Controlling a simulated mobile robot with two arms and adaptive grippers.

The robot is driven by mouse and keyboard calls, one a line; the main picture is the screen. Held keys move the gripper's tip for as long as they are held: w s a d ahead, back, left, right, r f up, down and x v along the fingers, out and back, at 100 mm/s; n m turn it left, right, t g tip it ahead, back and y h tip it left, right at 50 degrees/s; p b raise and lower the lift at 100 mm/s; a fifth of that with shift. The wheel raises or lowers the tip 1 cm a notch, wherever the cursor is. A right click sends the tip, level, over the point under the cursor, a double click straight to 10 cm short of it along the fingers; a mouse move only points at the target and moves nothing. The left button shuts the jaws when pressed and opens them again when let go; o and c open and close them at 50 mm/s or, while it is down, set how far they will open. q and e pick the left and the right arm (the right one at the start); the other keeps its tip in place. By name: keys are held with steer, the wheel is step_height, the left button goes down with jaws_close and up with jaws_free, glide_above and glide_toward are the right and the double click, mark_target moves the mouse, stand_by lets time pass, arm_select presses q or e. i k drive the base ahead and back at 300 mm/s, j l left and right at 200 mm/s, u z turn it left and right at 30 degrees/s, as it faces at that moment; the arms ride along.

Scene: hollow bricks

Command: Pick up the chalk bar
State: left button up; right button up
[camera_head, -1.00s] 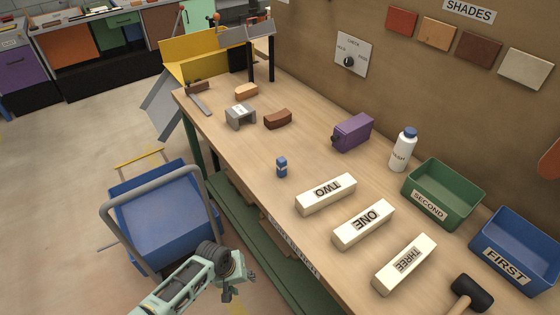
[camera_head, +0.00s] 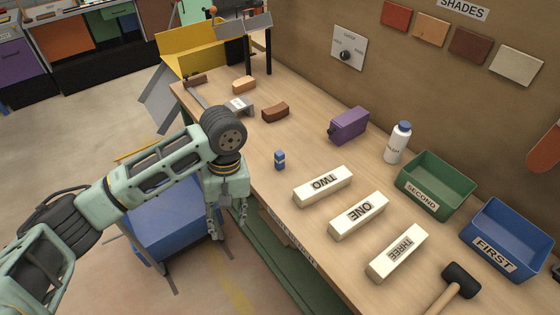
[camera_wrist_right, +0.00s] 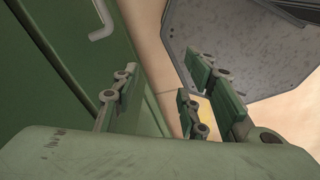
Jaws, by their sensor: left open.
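None carries the word chalk, so I cannot tell which is meant.
A green bin marked SECOND (camera_head: 437,186) and a blue bin marked FIRST (camera_head: 508,240) stand at the right. A white bottle (camera_head: 398,142), purple box (camera_head: 349,124) and mallet (camera_head: 461,281) are on the bench. A blue cart (camera_head: 170,235) stands behind my left arm.

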mark_target(279, 156)
steer(key=j+z, duration=1.1)
steer(key=j, duration=0.15)
